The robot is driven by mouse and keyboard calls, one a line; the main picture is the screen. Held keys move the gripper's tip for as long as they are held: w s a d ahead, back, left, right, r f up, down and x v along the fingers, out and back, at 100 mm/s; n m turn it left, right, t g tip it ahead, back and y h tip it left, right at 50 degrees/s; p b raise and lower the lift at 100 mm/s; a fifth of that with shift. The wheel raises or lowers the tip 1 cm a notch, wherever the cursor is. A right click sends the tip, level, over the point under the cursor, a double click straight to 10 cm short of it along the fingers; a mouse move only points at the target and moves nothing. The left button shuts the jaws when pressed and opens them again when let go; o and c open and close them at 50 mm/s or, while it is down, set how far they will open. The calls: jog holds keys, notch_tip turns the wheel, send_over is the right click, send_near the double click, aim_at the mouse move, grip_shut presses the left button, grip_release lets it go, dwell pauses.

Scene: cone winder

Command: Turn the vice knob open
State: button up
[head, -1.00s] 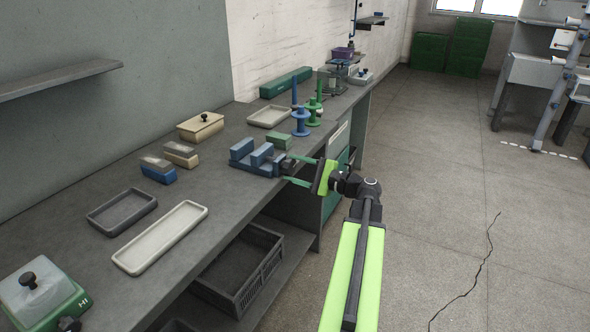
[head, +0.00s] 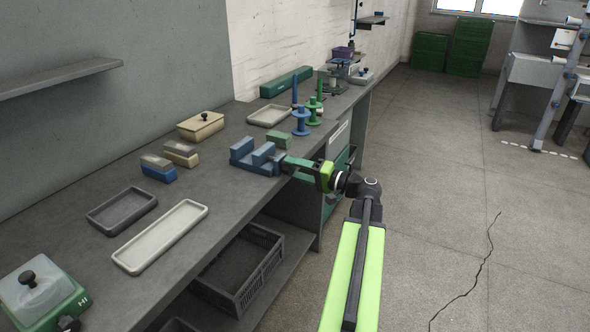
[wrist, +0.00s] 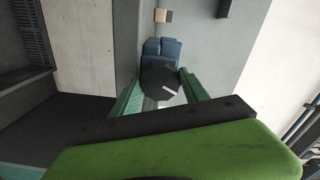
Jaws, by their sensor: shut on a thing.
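The blue vice (head: 243,160) sits near the front edge of the grey workbench, with a gap between its two jaws. Its dark round knob faces my wrist camera and shows a white line mark tilted down to the right (wrist: 158,84). In the head view the knob is mostly hidden by my fingers. My gripper (head: 286,166) reaches in from the right, past the bench edge. Its two green fingers are shut on the knob, one on each side in the wrist view (wrist: 161,88). The blue vice body shows behind the knob.
A green block (head: 279,140) lies just behind the vice. Blue and green spools (head: 301,122) stand farther along the bench. Two trays, one dark (head: 122,228) and one pale (head: 130,262), lie nearer. A grey crate (head: 225,292) is under the bench.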

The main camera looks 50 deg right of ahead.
jog(key=shift+f+n, duration=0.1)
jog(key=shift+n, duration=0.9)
jog(key=o, duration=1.4)
jog(key=v, duration=1.7)
jog(key=shift+s, duration=0.25)
